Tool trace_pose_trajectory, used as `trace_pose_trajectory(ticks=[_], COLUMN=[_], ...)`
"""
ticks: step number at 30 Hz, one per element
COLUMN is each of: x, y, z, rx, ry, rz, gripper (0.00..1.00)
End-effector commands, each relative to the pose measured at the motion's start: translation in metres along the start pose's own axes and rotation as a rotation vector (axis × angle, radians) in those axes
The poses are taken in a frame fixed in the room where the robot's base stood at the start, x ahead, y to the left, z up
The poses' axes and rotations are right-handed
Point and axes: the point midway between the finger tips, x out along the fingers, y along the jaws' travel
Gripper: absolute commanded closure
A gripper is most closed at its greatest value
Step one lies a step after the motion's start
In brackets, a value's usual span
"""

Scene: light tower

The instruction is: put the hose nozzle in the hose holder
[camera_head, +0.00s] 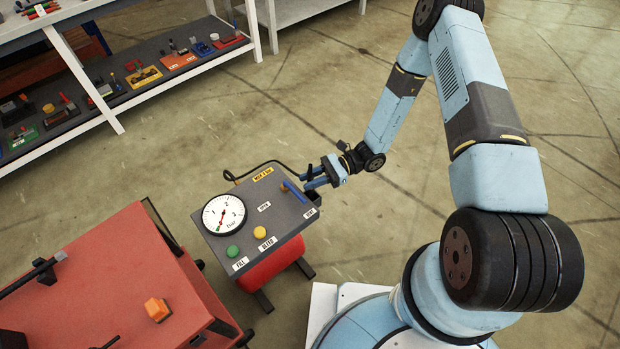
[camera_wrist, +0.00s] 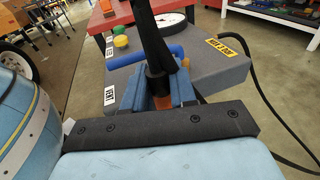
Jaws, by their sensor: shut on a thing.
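My gripper (camera_head: 318,180) is at the right edge of the grey-topped gauge unit (camera_head: 262,238), near a blue lever (camera_head: 294,191). In the wrist view its two blue fingers (camera_wrist: 157,94) are shut on the hose nozzle (camera_wrist: 158,80), a dark cylinder with orange below it. A black strip, perhaps hose, rises from it to the top of that view. The blue lever (camera_wrist: 172,51) is just beyond the nozzle. The nozzle's tip is hidden by the fingers. I cannot clearly make out the hose holder or whether the nozzle touches it.
The unit carries a round gauge (camera_head: 224,215), a green button (camera_head: 233,251) and a yellow button (camera_head: 260,232). A black hose (camera_head: 268,163) loops behind it. A red cart (camera_head: 115,290) stands at the left. A shelf (camera_head: 105,110) with small items is behind.

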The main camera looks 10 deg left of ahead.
Motion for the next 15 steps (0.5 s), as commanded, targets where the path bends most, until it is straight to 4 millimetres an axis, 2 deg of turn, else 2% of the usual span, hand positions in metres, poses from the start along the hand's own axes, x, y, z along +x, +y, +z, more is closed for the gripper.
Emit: trace_pose_trajectory(ticks=[7, 8, 15], x=[0.0003, 0.0003, 0.0004], y=[-0.0001, -0.0001, 0.0000], z=[-0.0037, -0.0038, -0.0036], rx=[0.000, 0.000, 0.000], ry=[0.000, 0.000, 0.000], rz=[0.000, 0.000, 0.000], gripper=[1.00, 0.71, 0.48])
